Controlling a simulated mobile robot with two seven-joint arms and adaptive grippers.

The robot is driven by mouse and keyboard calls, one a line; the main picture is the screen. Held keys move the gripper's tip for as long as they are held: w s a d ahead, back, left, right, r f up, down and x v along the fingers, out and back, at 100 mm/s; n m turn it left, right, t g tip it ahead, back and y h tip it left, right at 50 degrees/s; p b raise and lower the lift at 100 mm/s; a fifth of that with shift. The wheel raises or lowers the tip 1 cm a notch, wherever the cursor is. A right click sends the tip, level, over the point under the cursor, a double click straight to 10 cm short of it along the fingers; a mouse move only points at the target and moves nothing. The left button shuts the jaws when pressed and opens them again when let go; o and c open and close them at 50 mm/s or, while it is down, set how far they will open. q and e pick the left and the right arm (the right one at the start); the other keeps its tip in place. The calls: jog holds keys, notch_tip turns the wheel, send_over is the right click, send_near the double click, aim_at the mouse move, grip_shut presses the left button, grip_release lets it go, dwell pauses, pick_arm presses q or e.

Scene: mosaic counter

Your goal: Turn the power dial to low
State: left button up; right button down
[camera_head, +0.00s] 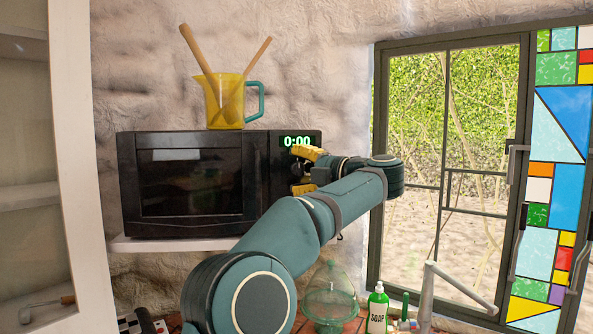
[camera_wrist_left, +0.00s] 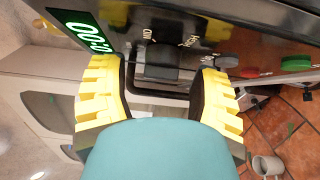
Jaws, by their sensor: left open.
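The black microwave (camera_head: 190,180) sits on a white shelf, with a green 0:00 display (camera_head: 296,141) at the upper right of its front. In the left wrist view, a dark dial (camera_wrist_left: 160,55) sits on the panel, with small white labels beside it, too blurred to read surely. My left gripper (camera_head: 300,171) is at the control panel, its yellow fingers spread. In the left wrist view, the open fingers (camera_wrist_left: 160,95) stand on either side of the dial, with visible gaps. In the head view, my gripper and arm hide the dial.
A yellow jug (camera_head: 225,100) with wooden utensils stands on the microwave. In the left wrist view, a grey knob (camera_wrist_left: 228,62), a red piece (camera_wrist_left: 255,72) and a green button (camera_wrist_left: 295,63) lie right of the dial. A soap bottle (camera_head: 377,310) and glass dome (camera_head: 329,295) stand below.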

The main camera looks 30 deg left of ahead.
pick_arm(q)
jog(key=d, duration=1.1)
jog(key=shift+s+d, duration=0.15)
jog(key=shift+s, duration=0.3)
